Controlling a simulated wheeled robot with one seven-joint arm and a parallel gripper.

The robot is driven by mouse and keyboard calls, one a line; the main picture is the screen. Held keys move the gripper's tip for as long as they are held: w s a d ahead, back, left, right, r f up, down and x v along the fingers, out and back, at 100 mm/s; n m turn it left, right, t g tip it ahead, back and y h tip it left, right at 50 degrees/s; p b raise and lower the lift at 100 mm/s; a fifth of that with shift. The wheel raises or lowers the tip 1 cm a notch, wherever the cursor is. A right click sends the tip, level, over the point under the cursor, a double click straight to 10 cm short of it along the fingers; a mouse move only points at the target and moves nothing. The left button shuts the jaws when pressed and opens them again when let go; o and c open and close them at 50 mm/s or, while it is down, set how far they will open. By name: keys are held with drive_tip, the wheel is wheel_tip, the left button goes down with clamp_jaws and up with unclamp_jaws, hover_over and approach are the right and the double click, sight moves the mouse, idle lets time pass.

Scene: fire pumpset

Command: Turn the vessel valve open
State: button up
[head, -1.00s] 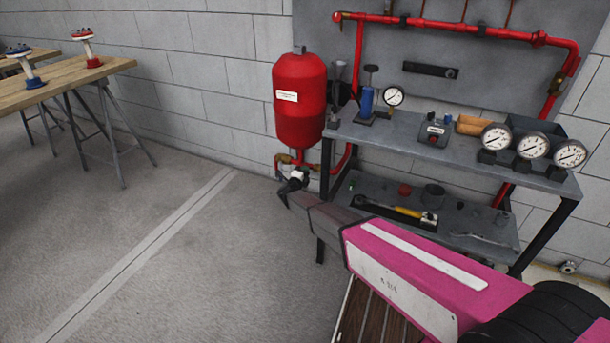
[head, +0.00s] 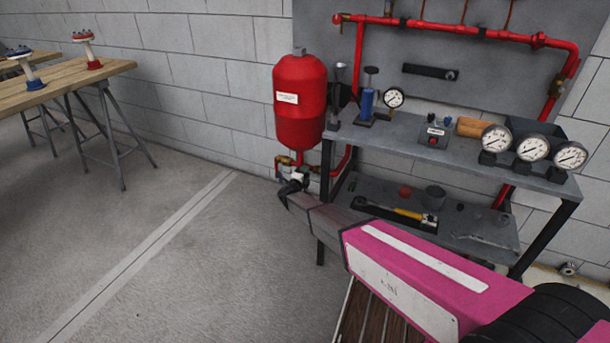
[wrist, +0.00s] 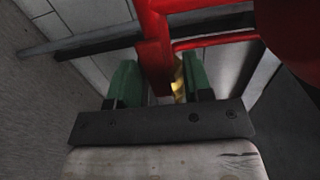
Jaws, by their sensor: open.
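The red vessel (head: 300,102) hangs by the wall at the left end of the workbench. Below it, red pipework carries a small brass valve (head: 283,159). My gripper (head: 291,181) is just below this pipework in the head view, and its fingertips are too small to make out there. In the wrist view my gripper (wrist: 158,84) is open, its two green fingers apart on either side of a red pipe (wrist: 154,62). A brass part (wrist: 179,82) shows near the right finger, partly hidden by it. I cannot tell whether the fingers touch it; the valve's handle is not clear.
The grey workbench (head: 395,143) stands right of the vessel with gauges and tools on it, its lower shelf (head: 360,187) also loaded. A red pipe (head: 465,29) runs along the back panel. The floor (head: 190,270) at left is clear. A wooden table (head: 60,84) stands far left.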

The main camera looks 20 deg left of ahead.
drive_tip(key=s, duration=1)
drive_tip(key=shift+s+a, duration=0.35)
drive_tip(key=shift+a, duration=0.05)
